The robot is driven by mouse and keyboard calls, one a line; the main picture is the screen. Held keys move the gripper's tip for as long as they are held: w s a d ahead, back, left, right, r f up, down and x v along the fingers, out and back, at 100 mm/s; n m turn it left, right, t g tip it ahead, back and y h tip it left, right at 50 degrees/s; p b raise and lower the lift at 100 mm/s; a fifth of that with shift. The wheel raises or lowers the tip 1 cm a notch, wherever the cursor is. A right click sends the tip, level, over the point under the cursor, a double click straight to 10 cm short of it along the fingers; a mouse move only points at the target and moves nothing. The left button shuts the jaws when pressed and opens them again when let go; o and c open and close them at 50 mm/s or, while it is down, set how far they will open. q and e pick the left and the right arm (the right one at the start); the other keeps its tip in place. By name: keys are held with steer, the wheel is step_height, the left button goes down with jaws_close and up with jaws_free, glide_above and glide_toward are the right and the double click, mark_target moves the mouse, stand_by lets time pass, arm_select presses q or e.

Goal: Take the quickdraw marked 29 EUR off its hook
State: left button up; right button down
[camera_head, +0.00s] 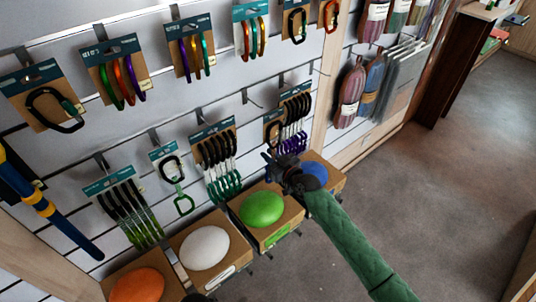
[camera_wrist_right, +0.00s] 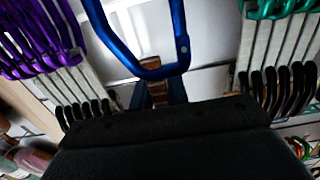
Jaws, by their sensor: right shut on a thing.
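A single quickdraw with a black upper carabiner (camera_head: 272,131) hangs against its card on the rack, left of the purple set. Its blue lower carabiner (camera_wrist_right: 180,45) shows in the wrist view, which looks upside down. My right gripper (camera_head: 276,164) reaches in front of its lower part and is shut on the quickdraw. The fingers hide the gripped part and most of the sling. Another single quickdraw (camera_head: 172,170), black above and green below, hangs further left. Price figures are too small to read.
Quickdraw sets, purple (camera_head: 292,137) and green (camera_head: 224,184), hang close on either side. Below are boxes with a green (camera_head: 262,209), a white (camera_head: 204,248), an orange (camera_head: 137,286) and a blue (camera_head: 314,173) round hold. Carabiner cards hang above. Open floor lies right.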

arm_select(q)
steer(key=shift+r, duration=0.2)
arm_select(e)
steer(key=shift+v, duration=1.05)
steer(key=shift+d, duration=0.1)
